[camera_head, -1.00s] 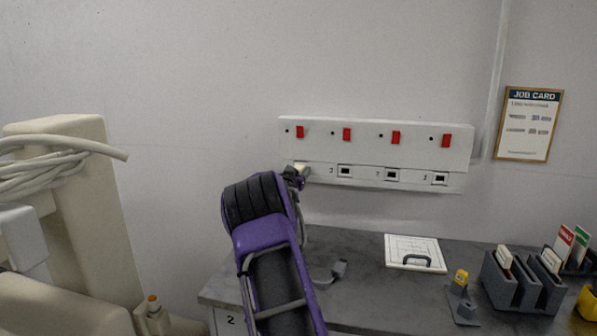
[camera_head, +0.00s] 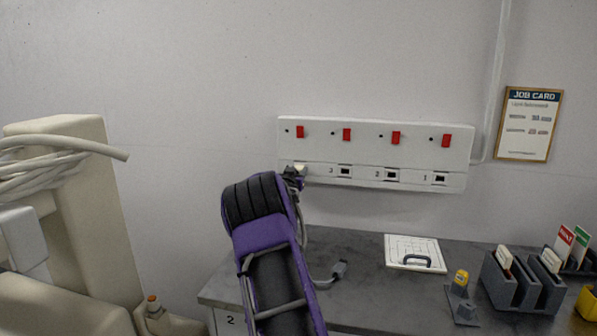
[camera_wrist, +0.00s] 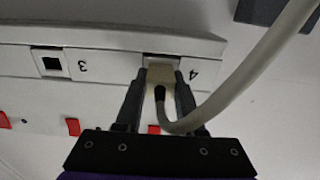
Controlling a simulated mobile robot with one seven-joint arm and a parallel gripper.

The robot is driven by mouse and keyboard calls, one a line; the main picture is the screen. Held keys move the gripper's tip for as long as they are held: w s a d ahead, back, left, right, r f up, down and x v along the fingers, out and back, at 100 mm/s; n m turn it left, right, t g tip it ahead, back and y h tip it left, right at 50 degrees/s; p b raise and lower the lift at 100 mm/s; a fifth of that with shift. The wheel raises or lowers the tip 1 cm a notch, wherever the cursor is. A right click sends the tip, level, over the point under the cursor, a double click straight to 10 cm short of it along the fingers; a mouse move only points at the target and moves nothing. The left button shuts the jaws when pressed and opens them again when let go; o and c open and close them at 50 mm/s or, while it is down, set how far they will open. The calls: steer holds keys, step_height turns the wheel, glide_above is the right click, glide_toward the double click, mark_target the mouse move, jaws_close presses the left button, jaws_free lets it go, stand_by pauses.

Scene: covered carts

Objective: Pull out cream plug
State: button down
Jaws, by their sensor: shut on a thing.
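The cream plug (camera_wrist: 160,76) is at socket 4 of the white wall panel (camera_wrist: 110,62). In the wrist view its front end meets the socket opening; I cannot tell how deep it sits. My gripper (camera_wrist: 160,84) has a dark finger on each side of the plug and is shut on it. A grey cable (camera_wrist: 240,75) runs from the back of the plug and curves up to the right. In the head view the plug (camera_head: 301,168) shows only as a small pale patch, mostly hidden by my gripper (camera_head: 293,174).
Sockets 3, 2 and 1 to the right are empty, with red switches (camera_head: 347,134) above. A job card (camera_head: 528,125) hangs at right.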

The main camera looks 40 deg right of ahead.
stand_by(0.7)
steer(key=b+v, duration=0.3)
steer(key=v, duration=0.3)
stand_by(0.9)
